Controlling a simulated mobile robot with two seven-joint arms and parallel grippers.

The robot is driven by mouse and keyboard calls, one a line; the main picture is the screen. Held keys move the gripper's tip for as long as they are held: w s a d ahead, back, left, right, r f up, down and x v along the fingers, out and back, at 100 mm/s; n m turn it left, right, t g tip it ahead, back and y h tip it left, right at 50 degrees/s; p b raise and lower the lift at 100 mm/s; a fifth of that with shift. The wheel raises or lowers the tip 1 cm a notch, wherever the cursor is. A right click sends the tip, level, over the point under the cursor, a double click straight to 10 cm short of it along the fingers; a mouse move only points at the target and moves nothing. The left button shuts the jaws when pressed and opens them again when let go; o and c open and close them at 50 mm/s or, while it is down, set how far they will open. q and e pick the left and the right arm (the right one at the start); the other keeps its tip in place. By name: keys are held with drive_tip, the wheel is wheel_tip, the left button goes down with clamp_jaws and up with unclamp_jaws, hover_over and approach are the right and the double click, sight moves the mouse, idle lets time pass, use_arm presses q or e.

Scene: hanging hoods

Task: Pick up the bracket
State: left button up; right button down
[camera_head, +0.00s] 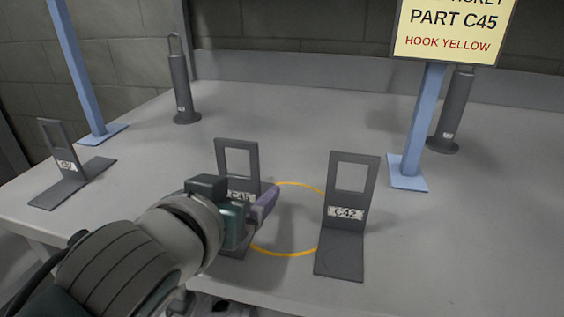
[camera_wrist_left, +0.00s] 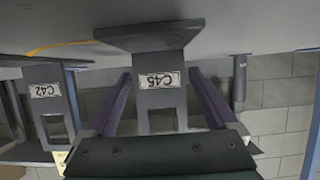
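A sign (camera_head: 453,30) reads "PART C45" and "HOOK YELLOW"; its top line is cut off. The grey bracket labelled C45 (camera_head: 238,153) stands upright on the table, partly hidden behind my left gripper (camera_head: 262,203). In the left wrist view, which appears upside down, the C45 bracket (camera_wrist_left: 150,38) stands between the two purple fingers of my left gripper (camera_wrist_left: 160,85). The gripper is open, with a finger on either side of the bracket's upright plate and a narrow gap at each. My right gripper is not in view.
A similar bracket labelled C42 (camera_head: 348,190) stands close on the right, beside a yellow ring (camera_head: 290,254) marked on the table (camera_head: 480,240). Another bracket (camera_head: 63,165) stands at far left. Blue posts (camera_head: 418,120) and dark hooked cylinders (camera_head: 183,90) stand behind.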

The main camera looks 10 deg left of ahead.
use_arm(q)
clamp_jaws()
idle(0.5)
drive_tip(key=shift+r, duration=0.1)
